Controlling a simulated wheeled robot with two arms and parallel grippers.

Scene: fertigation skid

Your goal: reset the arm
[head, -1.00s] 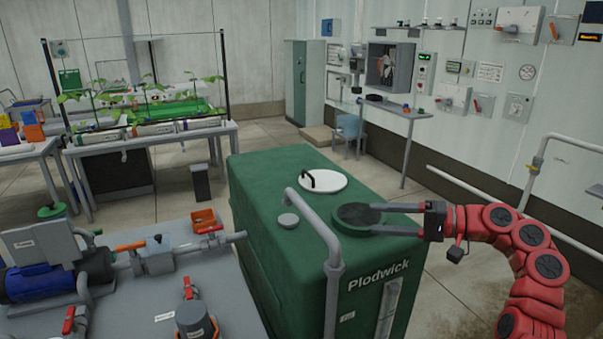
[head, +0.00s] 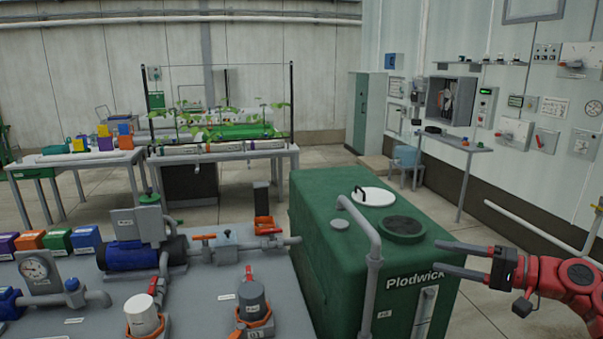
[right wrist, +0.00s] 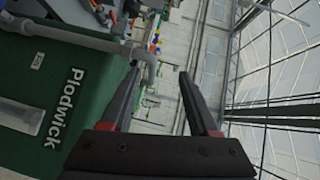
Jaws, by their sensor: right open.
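My right gripper (head: 438,258) is open and empty in the head view. Its two fingers point left, in front of the right end of the green Plodwick tank (head: 325,240). In the right wrist view the two dark fingers (right wrist: 160,88) stand apart with nothing between them. The tank (right wrist: 30,75) shows at the left there, with its lettering. On the tank top are a white lid with a black handle (head: 380,197) and a dark round opening or cap (head: 403,226). My left gripper is not in view.
A grey pipe (head: 372,270) rises along the tank's front. A grey bench (head: 200,305) with a blue pump (head: 130,256), valves and a gauge stands at the left. A wall shelf (head: 450,140) and a pale rail (head: 540,228) are at the right. Floor is clear between.

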